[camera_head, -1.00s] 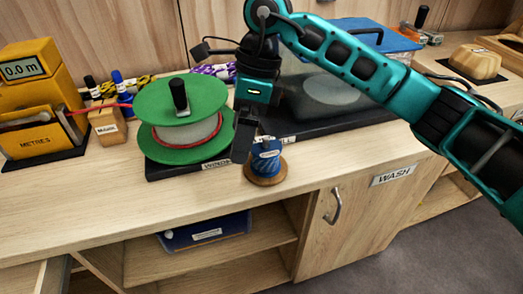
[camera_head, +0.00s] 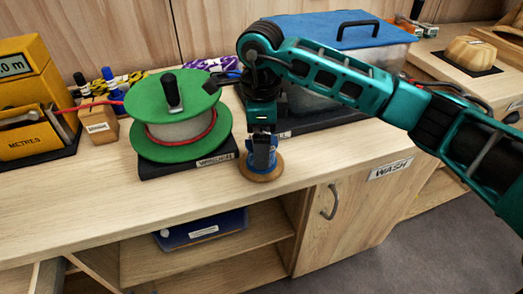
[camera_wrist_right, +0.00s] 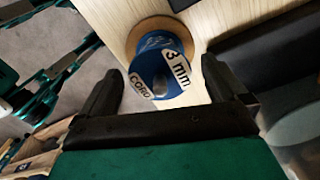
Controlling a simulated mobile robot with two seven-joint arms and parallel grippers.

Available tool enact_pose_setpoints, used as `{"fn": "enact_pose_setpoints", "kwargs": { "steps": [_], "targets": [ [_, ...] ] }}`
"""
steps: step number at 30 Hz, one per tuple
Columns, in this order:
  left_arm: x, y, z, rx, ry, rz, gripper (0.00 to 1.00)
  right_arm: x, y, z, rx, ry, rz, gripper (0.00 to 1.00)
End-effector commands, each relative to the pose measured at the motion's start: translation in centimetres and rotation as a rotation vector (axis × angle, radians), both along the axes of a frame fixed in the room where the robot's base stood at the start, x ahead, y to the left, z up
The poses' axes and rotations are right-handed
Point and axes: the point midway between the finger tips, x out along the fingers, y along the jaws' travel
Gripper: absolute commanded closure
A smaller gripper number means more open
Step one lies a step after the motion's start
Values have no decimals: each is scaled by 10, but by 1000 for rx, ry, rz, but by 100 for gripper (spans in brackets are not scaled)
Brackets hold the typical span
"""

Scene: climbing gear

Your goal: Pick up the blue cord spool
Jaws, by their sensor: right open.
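The blue cord spool (camera_head: 262,158) stands upright on a round wooden base (camera_head: 264,173) near the counter's front edge. It also shows in the right wrist view (camera_wrist_right: 158,62), with labels reading "3 mm" and "CORD". My right gripper (camera_head: 262,138) is above the spool, pointing down, and partly hides its top. In the right wrist view the jaws (camera_wrist_right: 163,88) are open, with one finger on each side of the spool and gaps between. My left gripper is not in view.
A green reel (camera_head: 178,118) with a red line stands left of the spool on a black base. A clear tank with a blue lid (camera_head: 345,30) stands behind my right arm. A yellow metre box (camera_head: 35,110) is at far left. The counter (camera_head: 110,195) is bare in front.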

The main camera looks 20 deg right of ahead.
Motion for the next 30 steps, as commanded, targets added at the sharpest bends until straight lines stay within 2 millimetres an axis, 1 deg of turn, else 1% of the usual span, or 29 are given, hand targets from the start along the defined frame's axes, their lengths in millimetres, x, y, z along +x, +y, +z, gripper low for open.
{"fn": "enact_pose_setpoints", "kwargs": {
  "steps": [1,3,6,14,30],
  "targets": [
    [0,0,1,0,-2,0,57,-1,2,-9,0,3,0,2],
    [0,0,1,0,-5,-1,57,-1,1,-19,0,4,0,2],
    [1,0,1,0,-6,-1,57,0,1,-27,0,1,1,2],
    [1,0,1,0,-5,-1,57,0,1,-29,1,0,1,2],
    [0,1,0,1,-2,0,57,0,1,-28,1,0,1,53]
  ]
}}
